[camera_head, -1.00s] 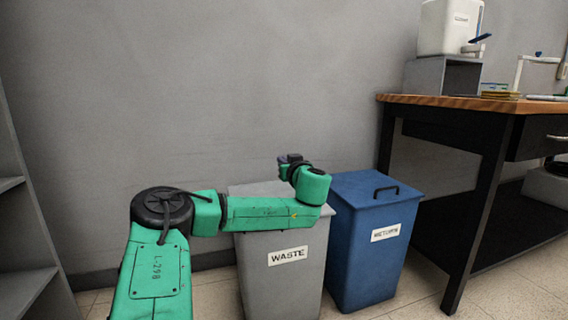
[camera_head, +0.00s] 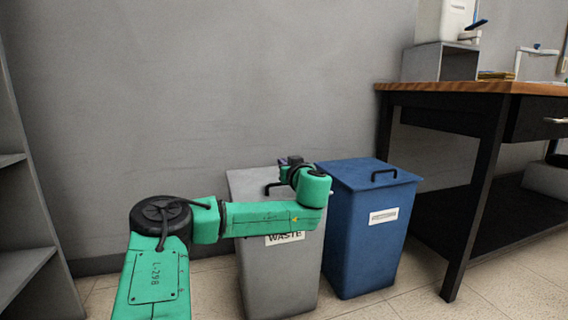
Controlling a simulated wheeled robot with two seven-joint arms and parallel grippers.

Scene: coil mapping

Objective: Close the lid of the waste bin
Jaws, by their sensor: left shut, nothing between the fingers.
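The grey waste bin (camera_head: 277,280) stands on the floor against the wall, its WASTE label partly covered by my left arm. Its grey lid (camera_head: 247,184) lies flat across the top and looks shut, with a black handle (camera_head: 272,187) showing. My forearm hides the lid's front part. My left gripper (camera_head: 291,161) is at the end of the green arm, over the right rear part of the lid. It is small and mostly behind my wrist; it is shut and empty. I cannot tell whether it touches the lid. My right gripper is out of view.
A blue bin (camera_head: 362,240) with a shut, handled lid stands close on the right. Beyond it is a black workbench with a wooden top (camera_head: 470,87). A grey shelf unit (camera_head: 30,220) stands at the left edge. Floor shows between shelf and grey bin.

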